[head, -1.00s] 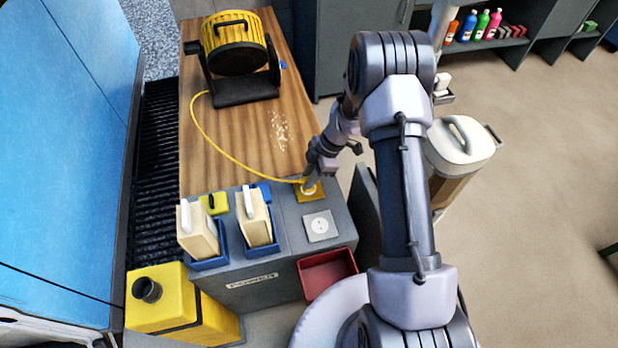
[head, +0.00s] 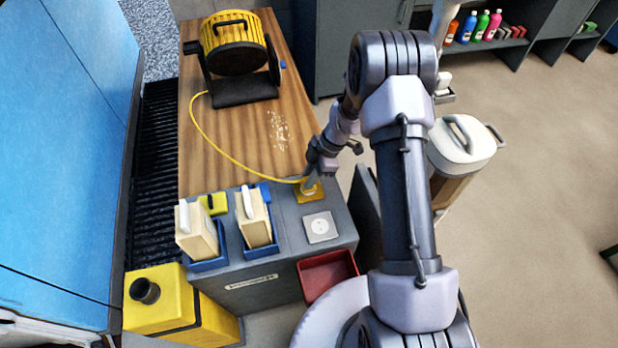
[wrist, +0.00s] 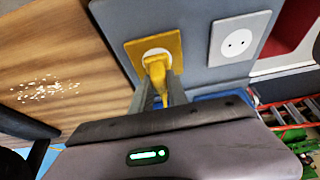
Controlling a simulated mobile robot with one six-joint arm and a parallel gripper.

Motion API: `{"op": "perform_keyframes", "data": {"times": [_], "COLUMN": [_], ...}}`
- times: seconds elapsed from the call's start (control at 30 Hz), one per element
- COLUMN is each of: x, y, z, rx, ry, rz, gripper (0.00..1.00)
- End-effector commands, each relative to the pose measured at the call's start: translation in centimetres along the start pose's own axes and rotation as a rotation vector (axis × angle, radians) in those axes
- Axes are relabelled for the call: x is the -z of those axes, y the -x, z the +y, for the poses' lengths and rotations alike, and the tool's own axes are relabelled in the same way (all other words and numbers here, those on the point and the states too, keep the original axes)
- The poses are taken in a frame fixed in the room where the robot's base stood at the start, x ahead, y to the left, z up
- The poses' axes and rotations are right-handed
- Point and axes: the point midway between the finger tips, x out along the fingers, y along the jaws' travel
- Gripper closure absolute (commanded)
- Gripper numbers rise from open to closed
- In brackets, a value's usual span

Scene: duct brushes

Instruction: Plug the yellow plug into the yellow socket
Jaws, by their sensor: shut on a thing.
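The yellow plug (wrist: 159,72) is between the fingers of my gripper (wrist: 160,92), which is shut on it. The plug is at the yellow socket (wrist: 134,49), in front of its round white face; in the wrist view its front end meets or overlaps that face, and I cannot tell how deep it sits. In the head view my gripper (head: 309,182) is over the yellow socket (head: 312,197) on the grey power box, and hides most of the plug. The yellow cable (head: 222,149) runs from the plug to the yellow reel (head: 235,40).
A white socket (head: 320,228) lies beside the yellow one on the grey box (head: 268,291). Two cream brushes (head: 196,232) stand in blue holders at the left. A red bin (head: 327,273) is in front. White crumbs (head: 278,130) lie on the wooden bench (head: 200,165).

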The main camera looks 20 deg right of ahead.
Motion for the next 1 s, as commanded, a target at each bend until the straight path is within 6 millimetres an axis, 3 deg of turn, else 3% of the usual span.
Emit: {"op": "perform_keyframes", "data": {"times": [0.6, 0.63, 0.73, 1.0], "x": [-0.26, -0.22, -0.21, -0.21], "y": [-0.61, -0.54, -0.5, -0.48], "z": [0.0, 0.0, 0.0, 0.0], "rx": [0.0, 0.0, 0.0, 0.0], "ry": [0.0, 0.0, 0.0, 0.0], "rz": [0.0, 0.0, 0.0, 0.0], "gripper": [1.0, 0.75, 0.55, 0.55]}}
